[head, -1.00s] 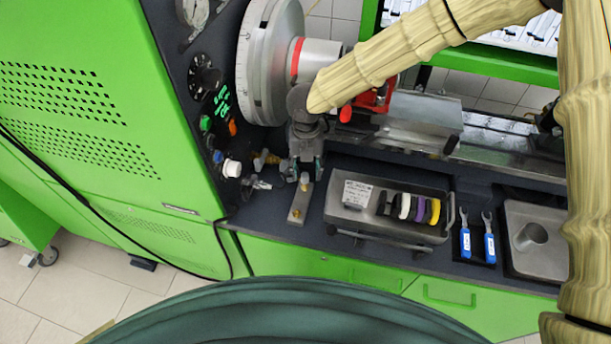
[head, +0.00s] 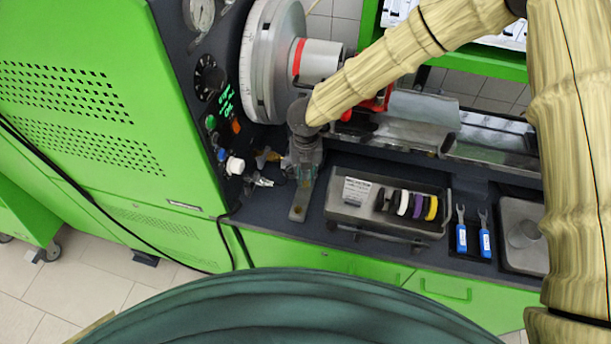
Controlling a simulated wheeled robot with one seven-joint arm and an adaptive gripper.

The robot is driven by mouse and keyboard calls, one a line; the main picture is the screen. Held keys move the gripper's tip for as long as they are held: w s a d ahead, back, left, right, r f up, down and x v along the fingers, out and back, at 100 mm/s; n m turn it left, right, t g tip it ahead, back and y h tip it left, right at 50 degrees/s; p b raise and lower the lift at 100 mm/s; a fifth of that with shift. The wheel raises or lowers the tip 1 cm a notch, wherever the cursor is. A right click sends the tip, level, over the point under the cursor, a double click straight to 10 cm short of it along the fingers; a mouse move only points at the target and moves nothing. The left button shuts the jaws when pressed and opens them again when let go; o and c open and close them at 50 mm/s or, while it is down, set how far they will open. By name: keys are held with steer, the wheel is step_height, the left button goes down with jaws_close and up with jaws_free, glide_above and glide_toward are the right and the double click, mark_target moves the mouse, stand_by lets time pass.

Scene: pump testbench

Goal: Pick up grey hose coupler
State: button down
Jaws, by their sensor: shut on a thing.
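My gripper (head: 304,173) points down over the dark bench top, just right of the green cabinet's control panel. Its fingers are closed together on a small thing, which I take to be the grey hose coupler; the fingers hide it almost wholly. The gripper stands above the back end of a flat grey metal bar (head: 299,205) lying on the bench. I cannot tell whether the held thing touches the bar.
A brass fitting (head: 268,157) and a silvery metal fitting (head: 260,181) sit close left of the gripper. A grey tray (head: 352,207) with coloured rings stands to the right, then two blue-handled wrenches (head: 462,238). A large metal disc (head: 258,65) rises behind.

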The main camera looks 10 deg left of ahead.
mark_target(306, 174)
steer(key=shift+r+b, duration=0.65)
steer(key=shift+s+d+r+b, duration=0.1)
steer(key=shift+s+r+b, duration=0.2)
steer(key=shift+r, duration=0.2)
steer(key=shift+s+r+b, duration=0.15)
steer(key=shift+r+b, duration=0.25)
steer(key=shift+r, duration=0.05)
steer(key=s+d+r+b, duration=0.1)
steer(key=s+d+b, duration=0.2)
steer(key=s, duration=1.1)
steer(key=shift+s+d+r+b, duration=0.2)
steer(key=shift+s+r+b, duration=0.2)
steer(key=shift+b, duration=0.6)
